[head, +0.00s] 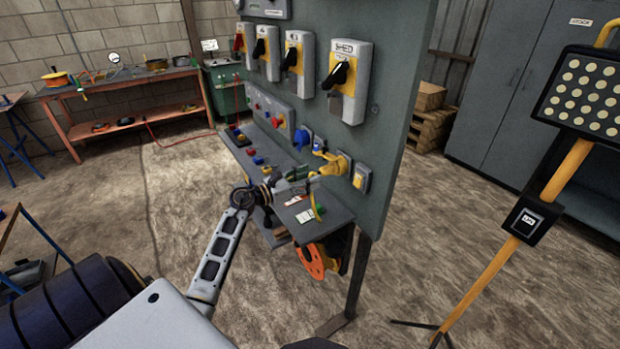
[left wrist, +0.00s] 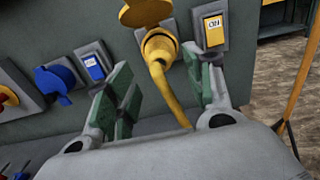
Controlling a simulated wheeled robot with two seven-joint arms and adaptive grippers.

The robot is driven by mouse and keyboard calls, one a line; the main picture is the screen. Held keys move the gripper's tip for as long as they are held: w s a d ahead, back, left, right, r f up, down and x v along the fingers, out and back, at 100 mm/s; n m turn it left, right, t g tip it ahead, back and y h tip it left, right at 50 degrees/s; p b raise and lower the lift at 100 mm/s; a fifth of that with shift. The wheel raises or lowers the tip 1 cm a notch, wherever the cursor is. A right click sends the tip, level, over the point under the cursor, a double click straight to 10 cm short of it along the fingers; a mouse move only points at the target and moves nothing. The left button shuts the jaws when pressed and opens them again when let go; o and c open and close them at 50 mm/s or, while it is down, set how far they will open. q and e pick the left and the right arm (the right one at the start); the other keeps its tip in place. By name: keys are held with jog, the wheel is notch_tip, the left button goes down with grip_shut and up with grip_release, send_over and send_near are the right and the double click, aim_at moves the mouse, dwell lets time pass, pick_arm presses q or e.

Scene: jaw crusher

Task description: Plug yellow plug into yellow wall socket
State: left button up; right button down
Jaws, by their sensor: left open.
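The yellow wall socket (head: 342,163) is on the grey panel, with its yellow lid (left wrist: 146,12) raised. The yellow plug (left wrist: 160,46) is at the socket mouth and looks inserted; its depth cannot be told. Its yellow cable (left wrist: 172,92) hangs down and passes between the fingers of my left gripper (left wrist: 162,85). That gripper is open, one green-padded finger on each side of the cable, not clamped on plug or cable. In the head view my left gripper (head: 308,181) is just in front of the socket, partly hiding what lies behind it. My right gripper is not in view.
A yellow switch (left wrist: 213,29) is right of the socket, and a blue socket (left wrist: 57,80) and blue switch (left wrist: 93,67) are left. A shelf (head: 325,224) juts out below, with an orange reel (head: 311,262) underneath. A yellow-legged stand (head: 510,245) is at right.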

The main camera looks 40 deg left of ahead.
pick_arm(q)
jog(key=shift+v, duration=1.05)
